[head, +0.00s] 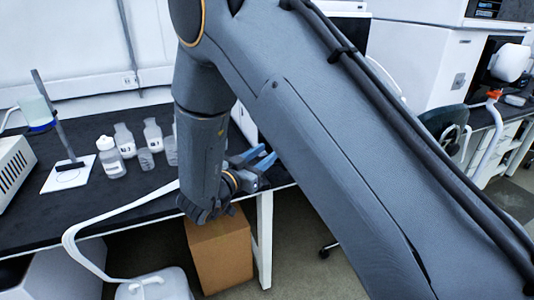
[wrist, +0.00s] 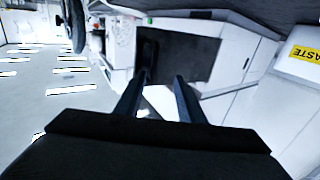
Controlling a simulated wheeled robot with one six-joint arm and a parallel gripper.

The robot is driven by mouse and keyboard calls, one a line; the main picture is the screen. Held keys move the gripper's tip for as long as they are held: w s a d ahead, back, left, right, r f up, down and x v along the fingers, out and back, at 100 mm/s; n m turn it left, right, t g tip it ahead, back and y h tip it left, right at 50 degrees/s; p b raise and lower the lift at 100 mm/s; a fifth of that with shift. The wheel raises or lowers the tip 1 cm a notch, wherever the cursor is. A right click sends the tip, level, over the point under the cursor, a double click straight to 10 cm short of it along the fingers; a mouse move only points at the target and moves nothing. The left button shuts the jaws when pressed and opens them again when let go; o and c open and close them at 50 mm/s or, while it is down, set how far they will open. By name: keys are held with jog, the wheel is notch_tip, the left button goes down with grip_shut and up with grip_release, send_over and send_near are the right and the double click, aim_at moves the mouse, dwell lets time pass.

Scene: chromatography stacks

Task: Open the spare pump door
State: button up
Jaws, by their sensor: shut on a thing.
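A white unit, which I take to be the spare pump (head: 244,124), shows in part behind my arm in the head view. My gripper (head: 264,157) is at its near side, over the bench's right end. In the wrist view, a white housing with a dark front panel (wrist: 192,52) lies beyond the fingers. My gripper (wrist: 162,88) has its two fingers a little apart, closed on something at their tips. It appears to be the pump door's edge or handle, but the contact is not clear. I cannot tell how far the door stands open.
Bottles (head: 112,157) and a stand (head: 66,175) are on the black bench (head: 120,205) to the left. A cardboard box (head: 222,255) and a white jug (head: 155,285) are below. A yellow-labelled white container (wrist: 297,62) is at the right in the wrist view.

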jog(key=v, duration=0.6)
jog(key=shift+s+a+b, duration=0.2)
jog(key=shift+s+b, duration=0.15)
